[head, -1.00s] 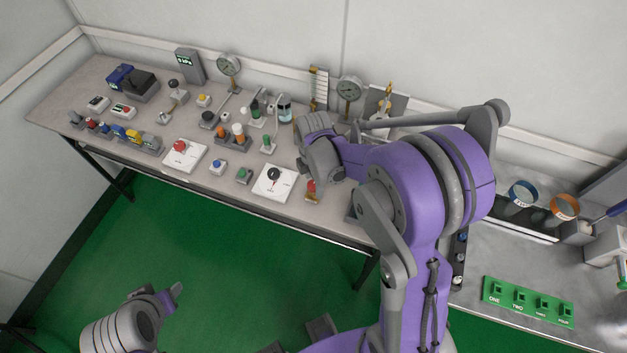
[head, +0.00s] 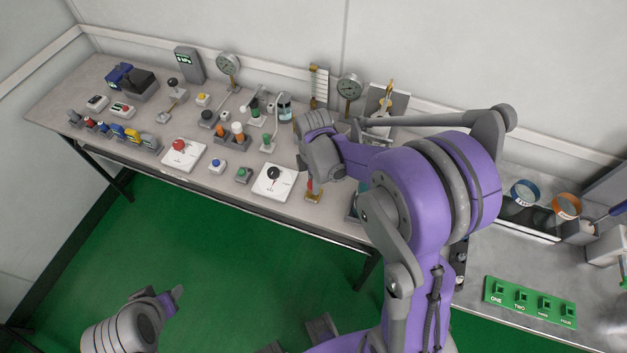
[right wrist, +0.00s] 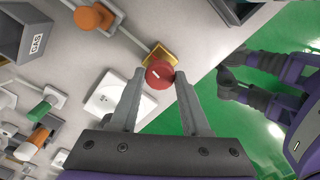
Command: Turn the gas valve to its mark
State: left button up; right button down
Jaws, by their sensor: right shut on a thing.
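A red round valve knob (right wrist: 158,75) with a short white line on its face sits on a brass-coloured base (right wrist: 160,54) at the bench's front edge. It also shows in the head view (head: 313,187), partly under my right gripper. My right gripper (right wrist: 157,78) is shut on the red knob, with one finger on each side of it. A grey box marked GAS (right wrist: 36,44) stands at upper left in the right wrist view. I cannot make out the valve's mark. My left gripper (head: 174,294) hangs low over the floor, away from the bench; its jaw opening cannot be told.
A white plate with a black knob (head: 275,182) lies just left of the red knob. Pressure gauges (head: 349,88) stand behind. An orange knob on a pipe (right wrist: 95,17) is near. Several buttons and testers crowd the bench's left. My right arm hides part of the bench.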

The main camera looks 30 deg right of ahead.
jog(key=m+b, duration=0.1)
jog(key=m, duration=0.1)
jog(key=shift+f+m, duration=0.1)
jog(key=shift+m, duration=0.2)
jog(key=m+b, duration=0.1)
jog(key=m, duration=0.2)
jog(key=shift+m, duration=0.3)
jog(key=m+b, duration=0.1)
jog(key=m, duration=0.5)
jog(key=shift+b, duration=0.35)
jog(key=m+b, duration=0.1)
jog(key=m, duration=0.5)
jog(key=shift+m, duration=0.4)
jog(key=m, duration=0.3)
jog(key=shift+b, duration=0.3)
pick_arm(q)
notch_tip(320, 180, down, 7)
jog(key=s, duration=0.1)
jog(key=shift+s, duration=0.4)
pick_arm(e)
jog(key=shift+m, duration=1.9)
